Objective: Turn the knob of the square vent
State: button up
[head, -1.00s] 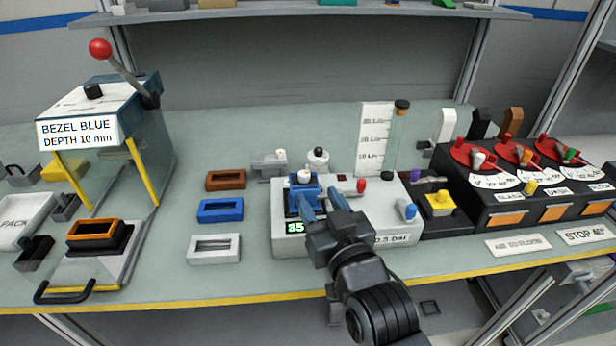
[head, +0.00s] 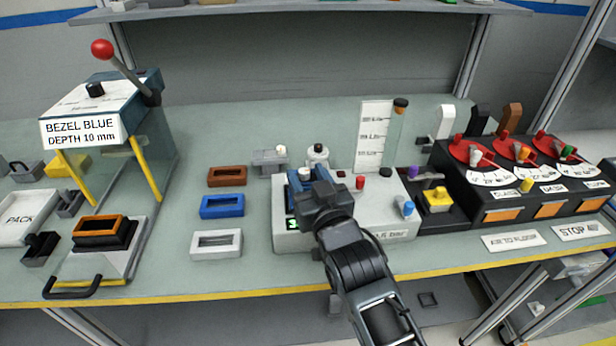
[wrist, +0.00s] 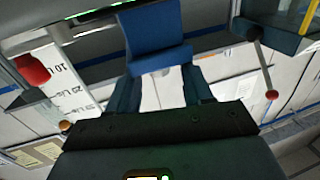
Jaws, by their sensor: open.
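A blue block (head: 293,179) stands on the white box with a green display, partly hidden by my arm; a white knob (head: 305,173) shows beside my gripper. In the wrist view a blue block (wrist: 155,38) lies just beyond the fingers. My gripper (wrist: 160,92) is open with nothing visible between its fingers; in the head view my gripper (head: 303,186) is over the white box. Contact with the block cannot be told. A grey square-bodied piece with a pale knob (head: 270,160) sits behind the box, apart from the gripper. I cannot tell which is the square vent.
The white box (head: 285,238) also carries a red knob (head: 359,182) and a blue knob (head: 407,208). Brown, blue and white frames (head: 221,207) lie to the left. A press (head: 100,112) stands far left; a black dial console (head: 500,195) stands right.

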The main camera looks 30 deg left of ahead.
grip_shut()
dwell(0.3)
jog(key=shift+s+a+f+m+t+h+b, duration=0.25)
jog(key=shift+m+t+h+b, duration=0.4)
jog(key=shift+b, duration=1.05)
jog(key=m+t+h+b, duration=0.2)
jog(key=b, duration=0.4)
jog(key=shift+f+h, duration=0.1)
jog(key=shift+h, duration=0.25)
jog(key=m+h+b, duration=0.1)
jog(key=b, duration=0.2)
jog(key=t+h+b, duration=0.1)
jog(key=b, duration=0.2)
jog(key=shift+s+a+m, duration=0.1)
jog(key=shift+a+m, duration=0.1)
jog(key=shift+m, duration=0.15)
jog(key=m+t+h+b, duration=0.1)
jog(key=h+b, duration=0.1)
jog(key=b, duration=0.1)
jog(key=shift+a+r+b, duration=0.1)
jog(key=shift+r+b, duration=0.1)
jog(key=shift+b, duration=0.1)
jog(key=shift+a+r+m+h+b, duration=0.15)
jog(key=shift+m+h+b, duration=0.85)
jog(key=shift+h+b, duration=0.8)
grip_release()
jog(key=shift+y+b, duration=0.3)
